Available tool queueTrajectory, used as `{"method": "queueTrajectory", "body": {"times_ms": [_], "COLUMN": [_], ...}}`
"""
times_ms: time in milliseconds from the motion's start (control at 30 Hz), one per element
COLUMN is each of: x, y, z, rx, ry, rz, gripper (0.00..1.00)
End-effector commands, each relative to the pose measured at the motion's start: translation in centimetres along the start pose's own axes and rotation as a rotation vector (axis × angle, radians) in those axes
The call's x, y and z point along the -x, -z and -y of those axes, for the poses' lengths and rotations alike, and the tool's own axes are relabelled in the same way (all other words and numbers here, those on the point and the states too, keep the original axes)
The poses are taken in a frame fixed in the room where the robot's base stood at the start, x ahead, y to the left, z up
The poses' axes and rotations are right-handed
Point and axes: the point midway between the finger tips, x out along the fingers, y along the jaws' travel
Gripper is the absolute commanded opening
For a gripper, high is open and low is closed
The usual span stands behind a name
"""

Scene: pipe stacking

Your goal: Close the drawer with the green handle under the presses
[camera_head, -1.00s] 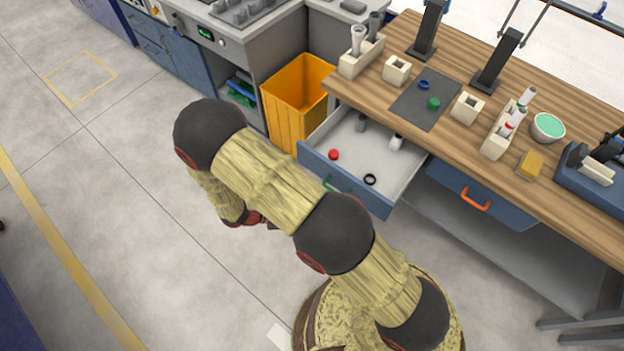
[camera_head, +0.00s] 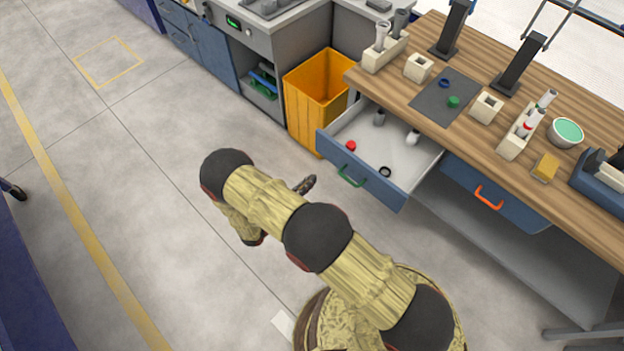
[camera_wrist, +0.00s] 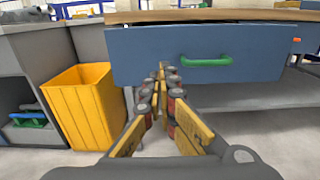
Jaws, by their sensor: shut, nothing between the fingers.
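The drawer (camera_head: 362,172) with the green handle (camera_head: 350,177) stands pulled out from under the wooden bench. It holds a red cap, a black ring and a few small pale and grey pieces. In the wrist view the blue drawer front (camera_wrist: 140,54) faces me, its green handle (camera_wrist: 206,61) right of centre. My gripper (camera_wrist: 167,72) is shut and empty, its fingertips just below and left of the handle in that picture. In the head view my gripper (camera_head: 308,184) is in front of the drawer, apart from the handle. Whether the fingertips touch the drawer front cannot be told.
A yellow bin (camera_head: 318,95) stands left of the drawer. A second drawer with an orange handle (camera_head: 489,197) is shut at the right. Two black presses (camera_head: 520,64) and several blocks stand on the bench (camera_head: 420,110). The floor in front is clear.

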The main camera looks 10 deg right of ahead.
Motion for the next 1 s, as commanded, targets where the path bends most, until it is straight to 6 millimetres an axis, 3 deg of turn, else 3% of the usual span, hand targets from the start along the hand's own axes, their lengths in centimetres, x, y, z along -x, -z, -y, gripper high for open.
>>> {"method": "queueTrajectory", "body": {"times_ms": [300,500,700,1000], "x": [-6.4,-9.7,-11.3,-11.6], "y": [0.2,0.2,0.1,0.0], "z": [0.2,0.2,0.2,0.1], "rx": [0.0,0.0,0.001,0.001], "ry": [0.006,0.005,0.003,0.002], "rz": [-0.001,-0.001,-0.001,-0.001], "gripper": [0.0,0.0,0.0,0.0]}}
